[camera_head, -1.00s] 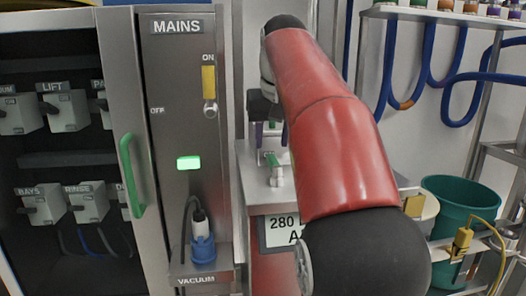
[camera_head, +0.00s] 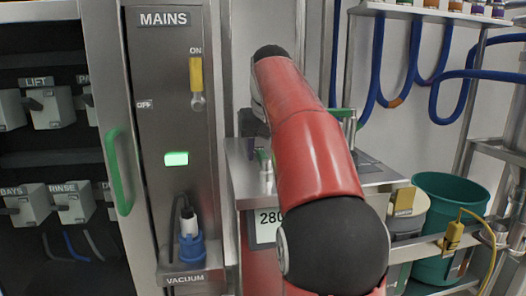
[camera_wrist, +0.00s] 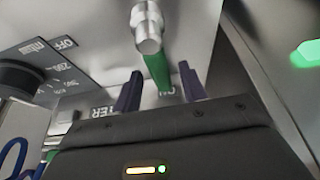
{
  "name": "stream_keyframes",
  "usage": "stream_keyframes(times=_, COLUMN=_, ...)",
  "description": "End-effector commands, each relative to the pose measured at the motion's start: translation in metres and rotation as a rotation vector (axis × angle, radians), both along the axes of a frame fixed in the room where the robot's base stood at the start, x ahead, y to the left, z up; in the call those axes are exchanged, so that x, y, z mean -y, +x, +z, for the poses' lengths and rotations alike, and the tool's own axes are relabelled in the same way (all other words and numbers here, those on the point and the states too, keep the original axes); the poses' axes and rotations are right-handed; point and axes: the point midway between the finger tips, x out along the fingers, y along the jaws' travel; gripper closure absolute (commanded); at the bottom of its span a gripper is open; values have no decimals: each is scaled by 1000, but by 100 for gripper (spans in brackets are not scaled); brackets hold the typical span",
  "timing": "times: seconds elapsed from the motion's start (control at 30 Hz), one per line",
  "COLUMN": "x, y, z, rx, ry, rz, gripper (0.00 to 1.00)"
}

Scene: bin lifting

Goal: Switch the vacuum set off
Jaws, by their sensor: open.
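A metal-topped unit (camera_head: 240,178) with a red body and a partly hidden "280" label stands right of the mains cabinet. In the wrist view its panel shows a green lever (camera_wrist: 157,70) on a silver pivot, pointing towards the letters "ON". "OFF" is printed further left, beside a dark knob (camera_wrist: 18,78). My gripper (camera_wrist: 161,89) is open, with its two dark fingertips to either side of the lever's end; I cannot tell whether they touch it. In the head view my red arm hides most of the gripper. A blue plug (camera_head: 191,247) sits above the "VACUUM" label.
The mains panel (camera_head: 168,100) has a yellow lever (camera_head: 196,80) at "ON" and a lit green lamp (camera_head: 176,158). An open cabinet door with a green handle (camera_head: 119,170) stands left. A teal bin (camera_head: 450,190), hoses and a yellow cable are at right.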

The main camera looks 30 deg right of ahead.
Motion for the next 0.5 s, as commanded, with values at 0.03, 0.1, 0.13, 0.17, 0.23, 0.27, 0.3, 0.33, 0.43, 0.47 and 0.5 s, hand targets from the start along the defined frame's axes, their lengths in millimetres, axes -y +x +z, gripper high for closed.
stream_keyframes(times=0.03, x=0, y=0, z=0, rx=0, ry=0, rz=0, gripper=58)
stream_keyframes(times=0.1, x=0, y=0, z=0, rx=0, ry=0, rz=0, gripper=58)
stream_keyframes(times=0.13, x=0, y=0, z=0, rx=0, ry=0, rz=0, gripper=62)
stream_keyframes(times=0.17, x=0, y=0, z=0, rx=0, ry=0, rz=0, gripper=66)
stream_keyframes(times=0.23, x=0, y=0, z=0, rx=0, ry=0, rz=0, gripper=75)
stream_keyframes(times=0.27, x=0, y=0, z=0, rx=0, ry=0, rz=0, gripper=79)
stream_keyframes(times=0.3, x=0, y=0, z=0, rx=0, ry=0, rz=0, gripper=84)
stream_keyframes(times=0.33, x=0, y=0, z=0, rx=0, ry=0, rz=0, gripper=88)
stream_keyframes(times=0.43, x=0, y=0, z=1, rx=0, ry=0, rz=0, gripper=100)
stream_keyframes(times=0.47, x=0, y=0, z=1, rx=0, ry=0, rz=0, gripper=100)
stream_keyframes(times=0.5, x=0, y=0, z=1, rx=1, ry=0, rz=0, gripper=100)
